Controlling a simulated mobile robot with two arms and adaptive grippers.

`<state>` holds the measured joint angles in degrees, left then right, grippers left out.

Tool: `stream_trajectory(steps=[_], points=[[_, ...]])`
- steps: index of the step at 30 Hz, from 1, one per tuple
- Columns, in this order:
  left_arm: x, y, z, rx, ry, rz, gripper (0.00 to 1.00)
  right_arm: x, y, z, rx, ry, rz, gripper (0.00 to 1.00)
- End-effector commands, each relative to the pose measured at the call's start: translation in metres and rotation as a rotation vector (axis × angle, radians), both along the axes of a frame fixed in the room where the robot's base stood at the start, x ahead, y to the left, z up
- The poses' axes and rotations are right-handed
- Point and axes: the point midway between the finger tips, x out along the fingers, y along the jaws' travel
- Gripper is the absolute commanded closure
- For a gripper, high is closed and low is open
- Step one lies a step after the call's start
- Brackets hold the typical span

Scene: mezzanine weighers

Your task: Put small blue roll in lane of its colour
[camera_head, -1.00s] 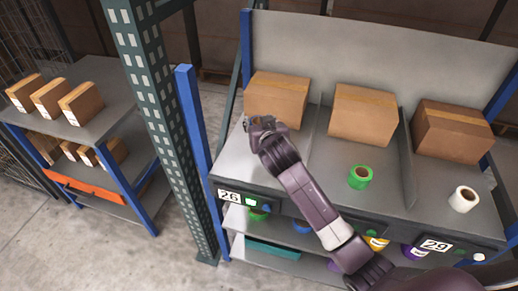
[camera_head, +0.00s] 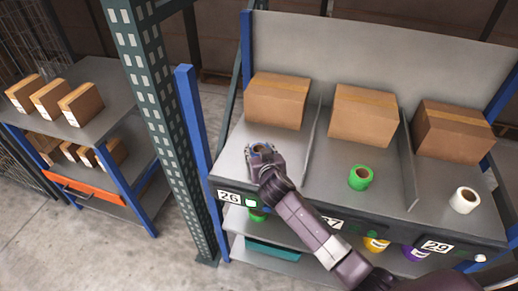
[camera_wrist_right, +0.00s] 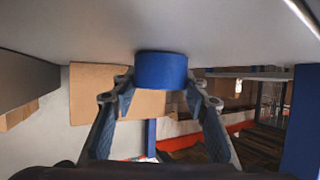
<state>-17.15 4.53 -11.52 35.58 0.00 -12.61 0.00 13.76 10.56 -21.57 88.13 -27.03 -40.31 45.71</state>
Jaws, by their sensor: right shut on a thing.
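My right gripper (camera_head: 261,148) is over the left lane of the upper shelf (camera_head: 232,160), in front of that lane's cardboard box. In the right wrist view it is shut on the small blue roll (camera_wrist_right: 160,70), with one finger on each side. The roll is at the grey shelf surface, which fills the top of that view; I cannot tell whether it touches. In the head view the roll is mostly hidden by the fingers. The middle lane holds a green roll (camera_head: 361,177) and the right lane a white roll (camera_head: 464,200). My left gripper is out of view.
Boxes stand behind in the left (camera_head: 277,100), middle (camera_head: 362,115) and right (camera_head: 452,131) lanes. Thin dividers separate the lanes. A blue post (camera_head: 198,150) stands left of the shelf. A yellow roll (camera_head: 376,244) is below.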

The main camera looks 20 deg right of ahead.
Motion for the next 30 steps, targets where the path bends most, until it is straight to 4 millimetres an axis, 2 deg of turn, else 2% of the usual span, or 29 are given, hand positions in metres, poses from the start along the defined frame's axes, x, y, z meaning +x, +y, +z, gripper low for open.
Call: stream_trajectory(steps=[2, 3, 8, 20, 30], points=[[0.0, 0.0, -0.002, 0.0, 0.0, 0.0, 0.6, 0.0, 0.0, -0.001, 0.001, 0.0, 0.0, 0.83], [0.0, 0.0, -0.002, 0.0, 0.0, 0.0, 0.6, 0.0, 0.0, -0.002, 0.001, 0.0, 0.0, 0.58], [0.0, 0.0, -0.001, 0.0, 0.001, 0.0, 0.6, 0.0, 0.0, -0.001, 0.0, 0.0, 0.0, 0.41], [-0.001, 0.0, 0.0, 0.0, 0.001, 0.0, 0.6, -0.004, 0.001, 0.002, 0.001, 0.0, 0.001, 0.41], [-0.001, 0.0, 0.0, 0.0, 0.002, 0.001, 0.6, -0.049, 0.006, 0.02, 0.003, 0.0, 0.0, 0.41]])
